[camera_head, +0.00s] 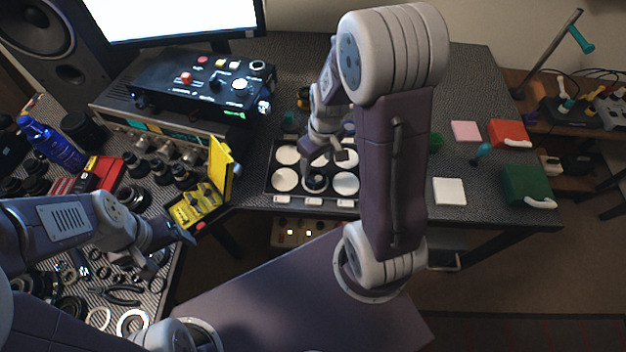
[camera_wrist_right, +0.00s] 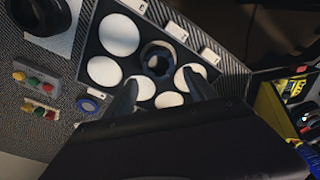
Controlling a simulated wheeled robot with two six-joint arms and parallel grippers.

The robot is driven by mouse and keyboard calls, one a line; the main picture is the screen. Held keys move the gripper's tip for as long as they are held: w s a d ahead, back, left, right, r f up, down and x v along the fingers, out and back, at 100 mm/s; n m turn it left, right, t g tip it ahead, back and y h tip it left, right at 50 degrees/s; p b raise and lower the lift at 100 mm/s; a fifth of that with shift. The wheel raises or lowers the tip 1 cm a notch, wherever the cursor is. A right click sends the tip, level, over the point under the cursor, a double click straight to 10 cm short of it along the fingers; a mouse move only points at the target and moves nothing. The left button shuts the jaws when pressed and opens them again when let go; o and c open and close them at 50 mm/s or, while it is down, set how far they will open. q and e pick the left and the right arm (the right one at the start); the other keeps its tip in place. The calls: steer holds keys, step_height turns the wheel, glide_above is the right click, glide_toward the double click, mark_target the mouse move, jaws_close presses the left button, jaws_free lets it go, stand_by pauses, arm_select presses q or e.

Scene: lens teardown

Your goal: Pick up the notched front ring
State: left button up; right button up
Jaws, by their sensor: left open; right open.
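A dark ring (camera_head: 316,183), which looks like the notched front ring, lies in the front middle compartment of a black tray (camera_head: 268,184) with round white pads. In the right wrist view the ring (camera_wrist_right: 157,60) shows an angular inner edge around a pale centre. My right gripper (camera_head: 322,150) is over the tray. In its wrist view its open fingers (camera_wrist_right: 161,92) are apart with nothing between them, pointing toward the ring. My left gripper (camera_head: 164,252) is open over the left bench, near the yellow case; nothing shows in it.
Several loose rings and lens parts (camera_head: 110,290) cover the left bench. An open yellow case (camera_head: 204,203) stands left of the tray, with a black control box (camera_head: 205,85) behind. A white pad (camera_head: 449,191) and a green case (camera_head: 526,186) lie right. My right arm hides part of the table.

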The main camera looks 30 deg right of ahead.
mark_target(314, 181)
steer(key=f, duration=0.3)
steer(key=shift+w+d+f+b, duration=0.15)
steer(key=shift+w+f+b, duration=0.05)
steer(key=shift+f+b, duration=0.2)
steer(key=shift+f, duration=0.3)
steer(key=f, duration=0.1)
steer(key=f+b, duration=0.1)
steer(key=f, duration=0.2)
steer(key=shift+w+f, duration=0.15)
steer(key=shift+w, duration=0.1)
steer(key=shift+w+f, duration=0.1)
steer(key=shift+f, duration=0.1)
steer(key=shift+r, duration=0.1)
steer(key=c, duration=1)
